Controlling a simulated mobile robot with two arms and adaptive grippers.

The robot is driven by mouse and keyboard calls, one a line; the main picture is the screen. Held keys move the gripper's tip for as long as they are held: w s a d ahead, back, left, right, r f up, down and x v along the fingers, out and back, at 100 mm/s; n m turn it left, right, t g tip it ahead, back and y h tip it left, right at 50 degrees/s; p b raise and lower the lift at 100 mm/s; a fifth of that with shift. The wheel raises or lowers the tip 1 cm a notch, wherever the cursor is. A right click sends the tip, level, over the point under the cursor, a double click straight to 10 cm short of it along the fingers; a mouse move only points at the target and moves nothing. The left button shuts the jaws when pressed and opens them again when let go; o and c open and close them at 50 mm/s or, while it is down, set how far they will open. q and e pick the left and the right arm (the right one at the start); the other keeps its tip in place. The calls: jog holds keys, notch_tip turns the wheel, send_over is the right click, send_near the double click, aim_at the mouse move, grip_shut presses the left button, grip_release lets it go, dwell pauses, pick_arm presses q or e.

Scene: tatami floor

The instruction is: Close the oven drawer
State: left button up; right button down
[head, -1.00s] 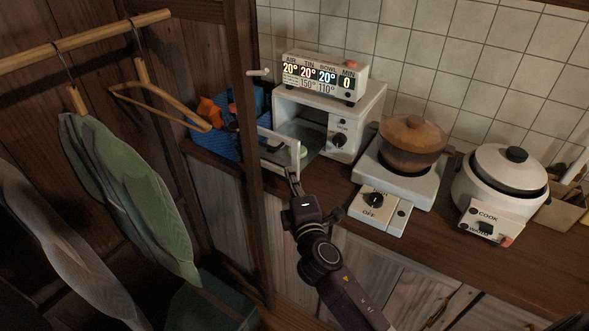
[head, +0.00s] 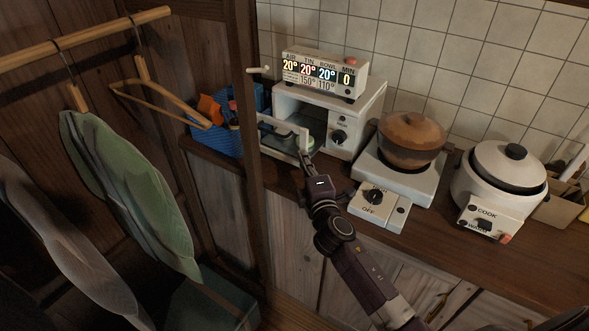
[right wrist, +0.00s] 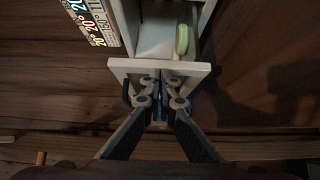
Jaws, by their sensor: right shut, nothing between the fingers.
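The white oven (head: 352,108) stands on the wooden counter. Its drawer is partly out, and the pale drawer front (head: 303,138) stands apart from the oven opening. In the right wrist view the drawer front (right wrist: 198,69) crosses the middle, with the pale drawer floor (right wrist: 155,40) behind it and a small pale green item (right wrist: 182,39) inside. My right gripper (head: 304,156) is shut and empty, with its fingertips at the outer side of the drawer front. In the right wrist view the fingertips (right wrist: 160,80) appear to touch it. My left gripper is not in view.
A display box (head: 324,75) sits on the oven. A hotplate (head: 415,183) with a brown pot (head: 411,140) and a white cooker (head: 497,182) stand to the right. A blue basket (head: 228,141) and a wooden post (head: 247,170) are left.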

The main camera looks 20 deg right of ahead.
jog(key=w+d+b, duration=0.1)
jog(key=w+d, duration=0.6)
jog(key=d, duration=0.2)
jog(key=shift+r, duration=0.15)
jog(key=shift+d+r, duration=0.1)
jog(key=shift+d, duration=0.1)
jog(key=shift+a, duration=0.1)
